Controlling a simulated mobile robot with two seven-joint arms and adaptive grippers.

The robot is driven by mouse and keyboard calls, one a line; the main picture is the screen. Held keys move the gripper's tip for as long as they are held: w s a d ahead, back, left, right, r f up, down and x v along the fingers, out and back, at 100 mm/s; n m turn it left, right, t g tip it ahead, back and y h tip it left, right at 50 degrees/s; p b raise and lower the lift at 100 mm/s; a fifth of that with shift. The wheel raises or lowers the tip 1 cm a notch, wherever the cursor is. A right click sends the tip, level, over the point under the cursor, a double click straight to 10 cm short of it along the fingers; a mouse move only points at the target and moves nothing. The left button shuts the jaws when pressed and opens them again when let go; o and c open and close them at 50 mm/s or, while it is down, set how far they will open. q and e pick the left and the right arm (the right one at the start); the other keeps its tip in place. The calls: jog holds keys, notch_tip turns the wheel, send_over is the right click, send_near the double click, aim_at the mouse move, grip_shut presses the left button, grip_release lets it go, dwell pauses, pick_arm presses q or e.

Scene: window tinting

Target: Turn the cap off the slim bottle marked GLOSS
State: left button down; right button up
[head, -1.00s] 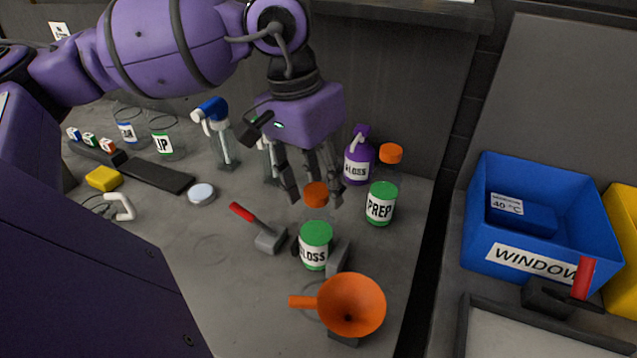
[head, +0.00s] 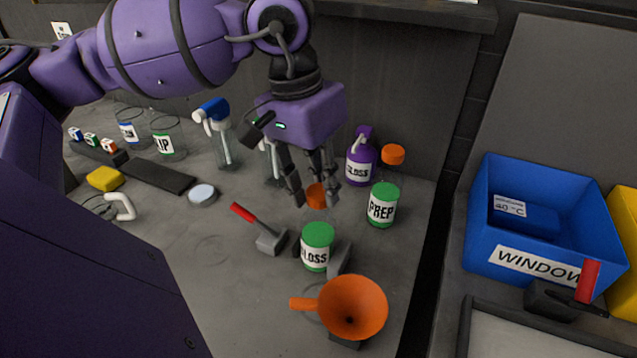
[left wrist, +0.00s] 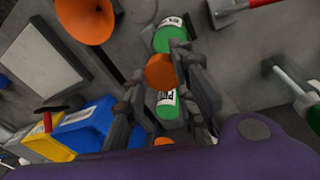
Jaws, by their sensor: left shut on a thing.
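The slim GLOSS bottle (head: 317,246) stands upright on the bench, with green contents, a white label and a clear upper part that is hard to see. Its orange cap (head: 316,193) is above the green part. My left gripper (head: 315,203) is over the bottle from above, its fingers shut on the cap. In the left wrist view the orange cap (left wrist: 160,70) shows between the fingers, with the green of the bottle (left wrist: 170,36) beyond. I cannot tell whether the cap is loosened. A grey block (head: 339,259) is against the bottle's right side. My right gripper is out of view.
A green PREP bottle (head: 382,206) with an orange cap (head: 393,154) and a purple GLOSS spray bottle (head: 360,166) stand close right of the gripper. An orange funnel (head: 352,307) is in front. A red-handled scraper (head: 270,240) lies left. A blue bin (head: 545,225) stands right.

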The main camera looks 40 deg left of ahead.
pick_arm(q)
jog(key=n+b, duration=0.1)
jog(key=n, duration=0.3)
jog(key=shift+d+f, duration=0.1)
jog(key=n+y+b, duration=0.1)
jog(key=n, duration=0.3)
jog(key=shift+t, duration=0.4)
jog(key=n, duration=0.2)
jog(key=shift+n+b, duration=0.3)
jog(key=shift+n+y, duration=0.4)
jog(key=shift+n, duration=0.6)
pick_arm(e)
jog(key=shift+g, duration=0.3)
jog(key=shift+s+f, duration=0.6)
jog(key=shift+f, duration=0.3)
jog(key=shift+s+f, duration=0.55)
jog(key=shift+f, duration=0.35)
pick_arm(q)
jog(key=c, duration=1.5)
grip_release()
